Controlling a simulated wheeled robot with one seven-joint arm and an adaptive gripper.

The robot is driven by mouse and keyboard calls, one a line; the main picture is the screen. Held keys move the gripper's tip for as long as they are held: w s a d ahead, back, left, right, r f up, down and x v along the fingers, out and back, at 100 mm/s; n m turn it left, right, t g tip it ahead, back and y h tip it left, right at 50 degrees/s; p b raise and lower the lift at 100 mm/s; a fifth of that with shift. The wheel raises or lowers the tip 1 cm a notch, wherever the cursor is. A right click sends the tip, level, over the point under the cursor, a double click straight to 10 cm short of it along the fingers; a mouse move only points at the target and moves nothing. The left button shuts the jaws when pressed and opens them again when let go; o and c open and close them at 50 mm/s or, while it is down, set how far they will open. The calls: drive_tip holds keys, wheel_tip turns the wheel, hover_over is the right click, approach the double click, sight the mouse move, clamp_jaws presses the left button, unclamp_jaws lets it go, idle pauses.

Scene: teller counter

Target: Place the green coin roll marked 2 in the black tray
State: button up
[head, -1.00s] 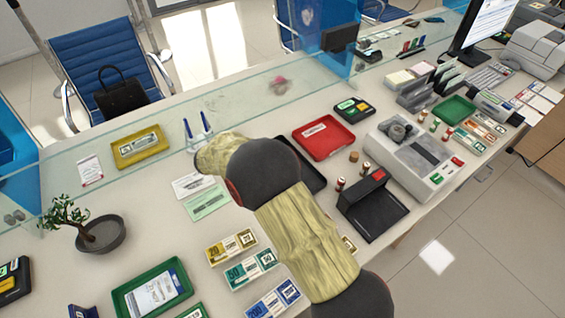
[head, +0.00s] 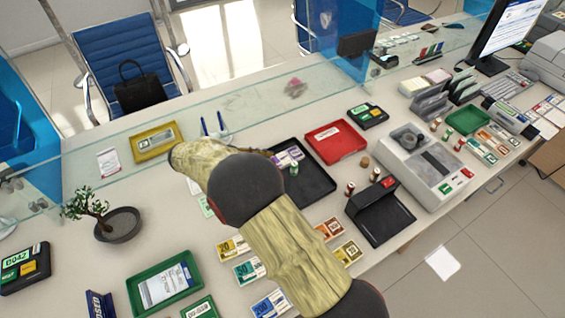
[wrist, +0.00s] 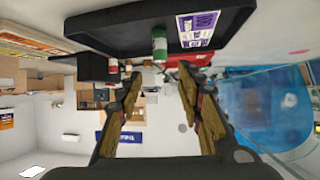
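The black tray (head: 318,190) lies on the counter, partly behind my arm in the head view. In the wrist view, which is upside down, the tray (wrist: 110,28) spans the top. A green coin roll (wrist: 159,44) with a pale end shows upright at the tray, beside a purple-and-white note bundle (wrist: 199,28). The roll also shows small inside the tray in the head view (head: 294,169). Its number is not readable. My gripper (wrist: 160,88) is open and empty, with its fingers apart from the roll. In the head view my arm hides the gripper.
A red tray (head: 335,142) lies behind the black tray. Note bundles (head: 247,272) lie in front. A glass screen (head: 240,105) runs along the counter's far side.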

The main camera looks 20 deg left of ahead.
drive_tip(key=shift+s+a, duration=0.1)
drive_tip(key=d+r+n+g+y, duration=0.1)
drive_tip(key=d+r+g, duration=0.1)
drive_tip(key=d+r, duration=0.55)
drive_tip(key=s+d+r+n+g+y, duration=0.15)
drive_tip(key=d+r, duration=0.25)
drive_tip(key=d, duration=0.6)
drive_tip(key=d+r+n+g+y, duration=0.1)
drive_tip(key=d+r+g, duration=0.1)
drive_tip(key=d+r, duration=0.55)
drive_tip(key=s+d+r+n+t+y, duration=0.1)
drive_tip(key=s+d+r+n+y, duration=0.1)
drive_tip(key=s+d, duration=0.8)
drive_tip(key=s+d+r+n+t+y, duration=0.1)
drive_tip(key=s+d+n+y, duration=0.3)
drive_tip(key=s+d, duration=0.6)
drive_tip(key=shift+s+r+n+t, duration=0.4)
drive_tip(key=shift+s+t, duration=0.25)
drive_tip(key=shift+s, duration=0.45)
